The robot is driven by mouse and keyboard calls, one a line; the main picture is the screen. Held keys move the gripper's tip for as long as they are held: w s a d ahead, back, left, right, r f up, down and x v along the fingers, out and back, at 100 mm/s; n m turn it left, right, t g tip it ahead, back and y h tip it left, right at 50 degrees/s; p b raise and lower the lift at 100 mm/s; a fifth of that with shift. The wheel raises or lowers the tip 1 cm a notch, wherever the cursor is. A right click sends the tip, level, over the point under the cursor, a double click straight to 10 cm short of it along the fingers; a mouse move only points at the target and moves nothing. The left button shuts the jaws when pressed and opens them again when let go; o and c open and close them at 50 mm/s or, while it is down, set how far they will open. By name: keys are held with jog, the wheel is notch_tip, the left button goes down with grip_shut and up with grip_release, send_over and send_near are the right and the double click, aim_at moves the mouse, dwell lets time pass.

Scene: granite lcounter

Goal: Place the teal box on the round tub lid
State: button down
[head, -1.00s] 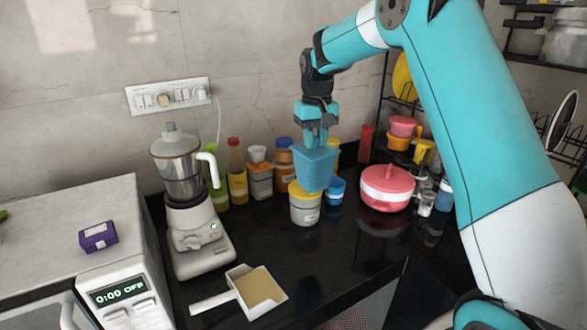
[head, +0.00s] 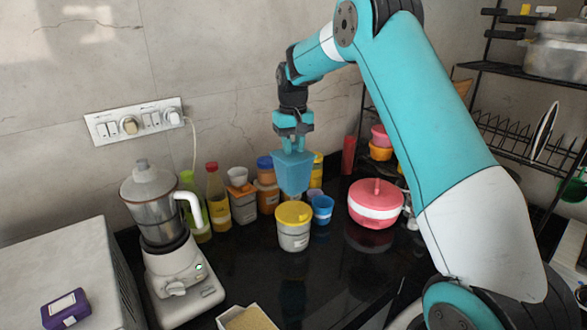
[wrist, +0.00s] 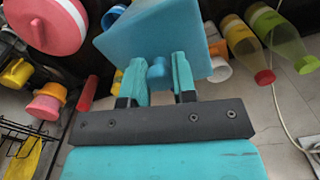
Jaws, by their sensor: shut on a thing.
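The teal box (head: 293,172) is a blue-teal tapered block with a small knob on top. My gripper (head: 294,147) points down and is shut on this knob; the wrist view shows both fingers (wrist: 161,78) on either side of it. The box hangs upright. The round tub lid (head: 294,212) is yellow and sits on a white tub on the black counter. In the head view the box's lower end shows just above the lid's back edge. I cannot tell the exact gap or whether it is centred over the lid. The wrist view hides the lid behind the box.
A blue cup (head: 321,211) stands close right of the tub, with a pink-and-white pot (head: 376,204) further right. Jars and bottles (head: 241,203) stand behind along the wall. A mixer grinder (head: 168,232) is at left.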

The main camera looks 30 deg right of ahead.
aim_at(294, 172)
notch_tip(294, 172, down, 8)
jog(key=shift+f+p, duration=0.1)
jog(key=shift+p, duration=1)
jog(key=c, duration=0.9)
grip_release()
jog(key=shift+f, duration=0.15)
